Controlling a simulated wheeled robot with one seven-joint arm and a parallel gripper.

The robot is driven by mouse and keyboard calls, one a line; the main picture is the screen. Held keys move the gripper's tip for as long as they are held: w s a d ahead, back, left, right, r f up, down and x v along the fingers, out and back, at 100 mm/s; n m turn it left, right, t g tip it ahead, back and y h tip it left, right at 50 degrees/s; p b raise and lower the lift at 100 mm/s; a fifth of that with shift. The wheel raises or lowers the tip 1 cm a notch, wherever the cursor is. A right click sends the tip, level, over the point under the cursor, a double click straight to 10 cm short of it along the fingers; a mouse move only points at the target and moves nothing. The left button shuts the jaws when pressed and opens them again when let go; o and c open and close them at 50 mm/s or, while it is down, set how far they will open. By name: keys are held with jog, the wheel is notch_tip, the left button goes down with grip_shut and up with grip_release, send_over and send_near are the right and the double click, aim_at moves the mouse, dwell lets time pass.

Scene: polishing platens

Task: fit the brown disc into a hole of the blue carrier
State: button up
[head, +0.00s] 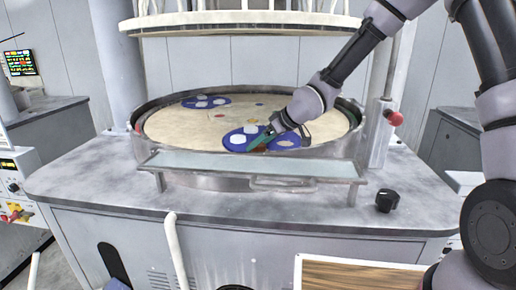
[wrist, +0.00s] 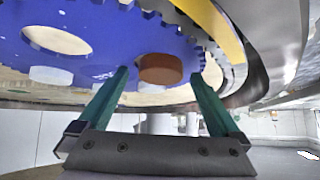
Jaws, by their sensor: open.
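The blue carrier (head: 232,146) lies at the front of the round beige platen in the head view. It fills the upper left of the wrist view (wrist: 100,55), with a toothed edge and pale round areas. The brown disc (wrist: 161,68) is at a hole near the carrier's edge. A beige strip of that hole shows beside it; I cannot tell whether the disc sits flat inside or rests on the rim. My gripper (wrist: 159,76) is open, its green fingers on either side of the disc, with gaps. In the head view my gripper (head: 262,141) is low over the carrier and the disc is not clear.
A second blue carrier (head: 190,103) with white discs lies at the platen's back left. A metal rim (head: 140,112) surrounds the platen (head: 175,130). A pale shelf (head: 250,164) runs along the front. A round upper plate (head: 240,20) hangs above. A black knob (head: 387,201) stands front right.

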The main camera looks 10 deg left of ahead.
jog(key=shift+f, duration=0.2)
jog(key=shift+s+f, duration=0.1)
jog(key=shift+s, duration=0.05)
grip_shut()
jog(key=r, duration=0.8)
jog(key=shift+w+a+r, duration=0.1)
jog(key=shift+w+r, duration=0.1)
jog(key=shift+r, duration=0.2)
jog(key=h, duration=0.1)
send_over(260, 146)
jog(key=shift+f+m+t, duration=0.3)
jog(key=shift+f, duration=3.1)
